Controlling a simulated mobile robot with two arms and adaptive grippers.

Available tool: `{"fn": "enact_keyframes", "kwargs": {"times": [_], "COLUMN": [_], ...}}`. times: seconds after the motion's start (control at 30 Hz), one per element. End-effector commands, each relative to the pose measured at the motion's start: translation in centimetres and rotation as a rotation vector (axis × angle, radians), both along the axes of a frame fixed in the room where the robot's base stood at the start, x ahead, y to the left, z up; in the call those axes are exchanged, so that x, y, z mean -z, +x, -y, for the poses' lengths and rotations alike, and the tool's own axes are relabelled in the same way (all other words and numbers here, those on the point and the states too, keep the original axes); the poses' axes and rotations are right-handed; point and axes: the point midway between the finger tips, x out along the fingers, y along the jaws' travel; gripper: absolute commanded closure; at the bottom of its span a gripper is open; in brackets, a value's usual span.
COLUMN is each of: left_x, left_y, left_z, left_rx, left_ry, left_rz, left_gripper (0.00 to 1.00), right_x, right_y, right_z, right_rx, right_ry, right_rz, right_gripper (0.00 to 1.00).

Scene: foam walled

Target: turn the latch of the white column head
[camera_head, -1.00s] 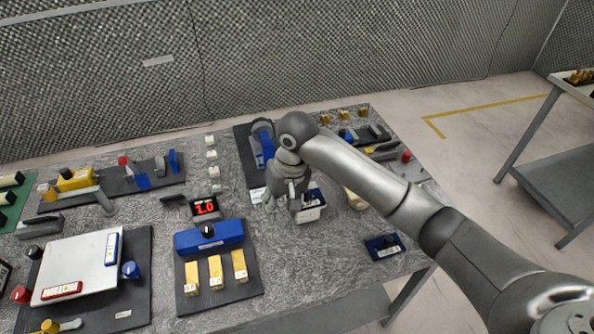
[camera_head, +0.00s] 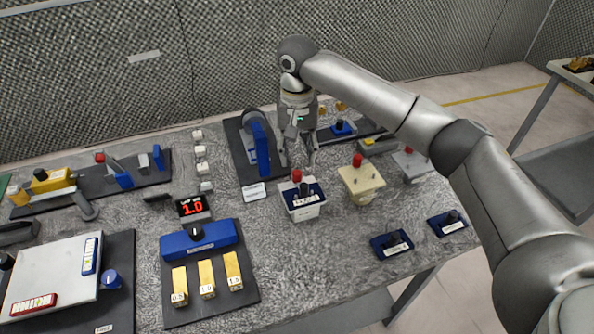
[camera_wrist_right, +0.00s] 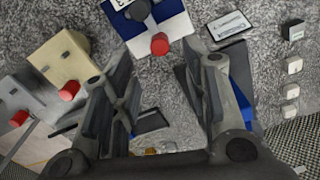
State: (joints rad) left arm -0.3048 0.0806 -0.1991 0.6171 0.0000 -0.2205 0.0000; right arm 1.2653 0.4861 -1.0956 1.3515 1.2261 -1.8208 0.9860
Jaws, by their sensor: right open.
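The white column head (camera_head: 303,211) stands on the grey table, with a blue top plate, a black latch-like knob (camera_head: 304,189) and a red knob (camera_head: 297,175). In the right wrist view the white column head (camera_wrist_right: 175,27) is at the top, with its red knob (camera_wrist_right: 160,44) toward the gripper. My right gripper (camera_head: 298,161) points down just behind and above the head. Its fingers are open, apart and empty, and show on both sides in the wrist view (camera_wrist_right: 157,60). Contact with the head is not visible. My left gripper is out of view.
A beige head (camera_head: 361,186) and a grey head (camera_head: 411,166), both with red knobs, stand to the right. A black board with a blue upright part (camera_head: 261,148) is close on the left. Two dark blue blocks (camera_head: 391,244) (camera_head: 447,223) lie in front right. Table between them is clear.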

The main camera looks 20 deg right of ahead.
Motion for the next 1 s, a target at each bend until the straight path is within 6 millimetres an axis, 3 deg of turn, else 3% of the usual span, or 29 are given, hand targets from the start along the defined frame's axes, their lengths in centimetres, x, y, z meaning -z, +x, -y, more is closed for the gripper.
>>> {"fn": "enact_keyframes", "kwargs": {"times": [0.2,0.33,0.5,0.77,1.0], "left_x": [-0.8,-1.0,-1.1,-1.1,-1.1], "left_y": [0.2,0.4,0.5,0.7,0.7], "left_z": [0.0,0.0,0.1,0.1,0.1], "left_rx": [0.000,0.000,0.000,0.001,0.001], "left_ry": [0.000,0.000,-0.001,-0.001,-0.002], "left_rz": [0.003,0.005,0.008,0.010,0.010], "left_gripper": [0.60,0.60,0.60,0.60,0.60], "right_x": [4.1,5.8,6.9,7.0,7.0], "right_y": [-0.1,0.0,0.0,0.0,0.0], "right_z": [0.1,0.1,0.0,0.0,0.0], "right_rx": [0.000,0.000,-0.002,-0.002,-0.002], "right_ry": [0.000,-0.001,0.001,0.001,0.001], "right_rz": [-0.003,-0.001,0.001,0.001,0.001], "right_gripper": [0.58,0.58,0.58,0.58,0.87]}}
